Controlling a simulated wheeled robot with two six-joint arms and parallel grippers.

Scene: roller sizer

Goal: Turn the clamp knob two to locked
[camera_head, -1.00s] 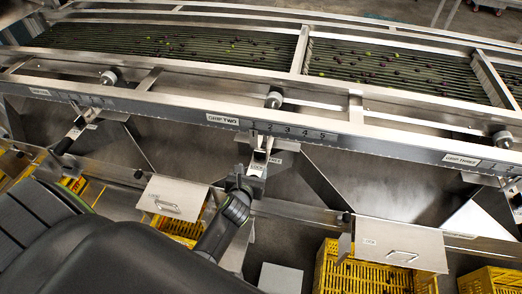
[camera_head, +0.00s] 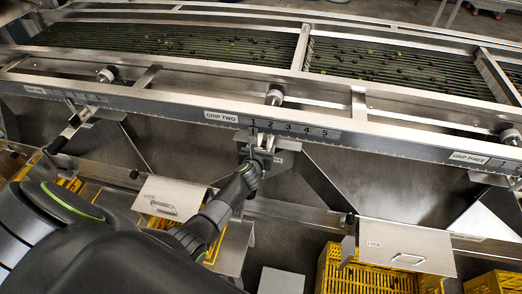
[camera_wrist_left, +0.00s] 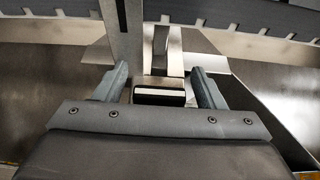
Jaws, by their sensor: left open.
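The clamp knob two, a dark block with a white stripe (camera_wrist_left: 160,96), shows in the left wrist view between the fingers of my left gripper (camera_wrist_left: 160,88). The fingers are open, one on each side of it, with a visible gap at each side. In the head view my left gripper (camera_head: 258,156) is at the clamp below the scale plate marked 1 to 5 and hides most of the knob. A "LOCK" mark near the clamp is too covered to read now. My right gripper is not in view.
A steel rail (camera_head: 370,141) with the "GRIP TWO" label (camera_head: 221,117) runs above the clamp. Roller beds with small fruit (camera_head: 400,70) lie behind. Hinged steel flaps (camera_head: 405,245) and yellow crates (camera_head: 345,275) stand below. Sloped steel panels flank the clamp.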

